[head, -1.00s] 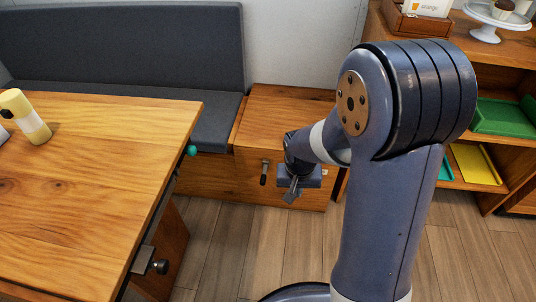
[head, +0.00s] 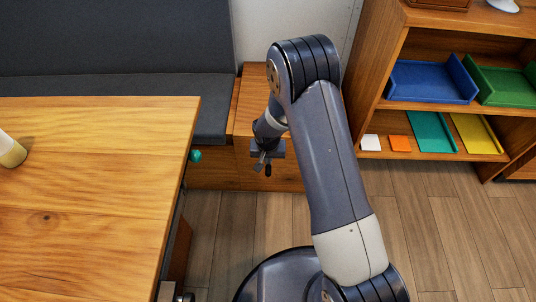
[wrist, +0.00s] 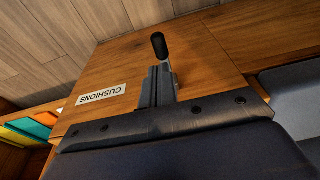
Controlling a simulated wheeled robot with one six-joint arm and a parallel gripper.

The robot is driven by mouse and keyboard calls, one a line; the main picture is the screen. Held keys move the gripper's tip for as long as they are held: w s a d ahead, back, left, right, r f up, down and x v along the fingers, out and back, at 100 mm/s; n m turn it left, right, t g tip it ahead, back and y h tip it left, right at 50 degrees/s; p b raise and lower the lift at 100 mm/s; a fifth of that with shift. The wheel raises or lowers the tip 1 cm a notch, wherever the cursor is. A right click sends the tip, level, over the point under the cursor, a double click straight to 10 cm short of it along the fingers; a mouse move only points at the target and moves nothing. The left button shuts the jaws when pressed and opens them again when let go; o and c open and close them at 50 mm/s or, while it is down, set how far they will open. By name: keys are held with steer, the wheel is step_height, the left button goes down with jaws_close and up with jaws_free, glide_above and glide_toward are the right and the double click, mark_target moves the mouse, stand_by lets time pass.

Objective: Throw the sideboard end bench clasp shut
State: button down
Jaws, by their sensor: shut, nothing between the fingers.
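The end bench (head: 252,100) is a wooden locker at the end of the grey seat. In the wrist view its front panel (wrist: 205,62) has an upside-down "CUSHIONS" label (wrist: 101,95). The clasp (wrist: 160,46) shows there as a black-tipped lever on a metal stem, just beyond my fingertips; its base is hidden behind my gripper. My gripper (wrist: 157,84) is shut and empty, close to the lever; I cannot tell whether they touch. In the head view my gripper (head: 262,161) is in front of the panel and largely covers the clasp; its dark tip (head: 268,170) shows just below.
A wooden table (head: 90,190) fills the left, with a teal knob (head: 195,156) near its edge. A cushioned bench (head: 110,103) runs behind it. Shelves (head: 400,40) with coloured trays stand at right. Plank floor (head: 225,245) is open between the table and my base.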

mark_target(269, 169)
steer(key=f, duration=0.3)
steer(key=w+f+b, duration=0.1)
steer(key=f, duration=0.3)
steer(key=shift+w, duration=0.2)
steer(key=shift+d+f+b, duration=0.1)
steer(key=shift+f+b, duration=0.1)
steer(key=shift+b, duration=0.25)
